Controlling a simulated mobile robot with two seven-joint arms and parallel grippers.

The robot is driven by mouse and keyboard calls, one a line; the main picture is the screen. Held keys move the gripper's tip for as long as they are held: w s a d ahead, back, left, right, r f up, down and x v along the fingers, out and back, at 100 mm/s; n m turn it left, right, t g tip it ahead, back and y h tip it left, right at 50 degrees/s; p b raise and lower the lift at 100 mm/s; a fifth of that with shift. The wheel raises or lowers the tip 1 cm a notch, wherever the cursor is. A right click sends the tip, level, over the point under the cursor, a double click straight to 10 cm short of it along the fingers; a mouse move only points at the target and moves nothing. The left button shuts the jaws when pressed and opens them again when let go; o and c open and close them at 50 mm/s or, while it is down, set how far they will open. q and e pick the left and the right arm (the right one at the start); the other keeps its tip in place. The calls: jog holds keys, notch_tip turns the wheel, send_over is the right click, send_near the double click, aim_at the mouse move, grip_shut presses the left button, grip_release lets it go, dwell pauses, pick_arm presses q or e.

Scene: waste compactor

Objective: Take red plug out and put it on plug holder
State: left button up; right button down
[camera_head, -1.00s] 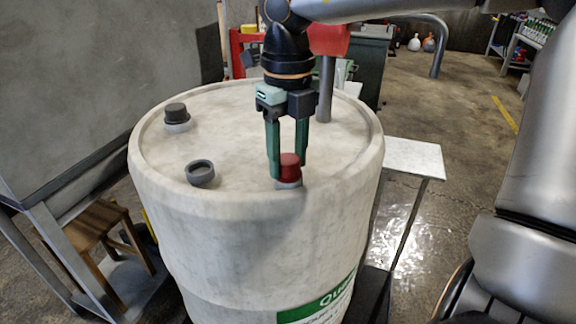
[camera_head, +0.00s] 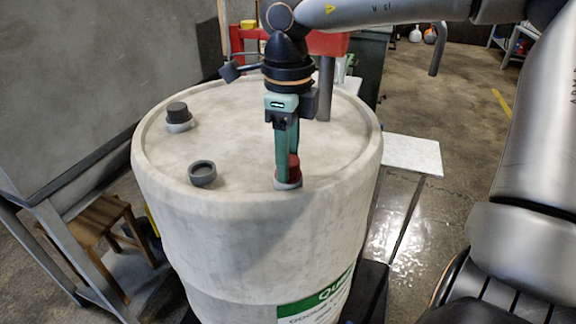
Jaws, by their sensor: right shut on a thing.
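The red plug (camera_head: 294,168) sits upright in a pale grey collar (camera_head: 288,184) near the front edge of the top of the white drum (camera_head: 240,150). My right gripper (camera_head: 287,170) points straight down over it and is shut on the red plug. Its fingers partly hide the plug. An open grey ring (camera_head: 202,173) on the drum top, left of the red plug, is empty; I cannot tell whether it is the plug holder. A black plug (camera_head: 177,110) sits in another grey collar farther back left. My left gripper is not in view.
A grey vertical pipe (camera_head: 326,90) stands at the back of the drum top, close to my right gripper. A raised rim runs around the drum top. A white side table (camera_head: 412,155) is to the right, and a wooden stool (camera_head: 92,230) to the left.

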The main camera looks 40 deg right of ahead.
jog(key=n, duration=0.2)
jog(key=shift+n+p, duration=0.3)
jog(key=shift+n, duration=0.4)
jog(key=shift+r+n+p, duration=0.1)
jog(key=shift+n+p, duration=0.4)
jog(key=shift+n, duration=0.7)
jog(key=n, duration=0.2)
jog(key=shift+n, duration=0.4)
jog(key=shift+c, duration=1.4)
grip_release()
jog(key=shift+c, duration=0.2)
jog(key=shift+c, duration=0.2)
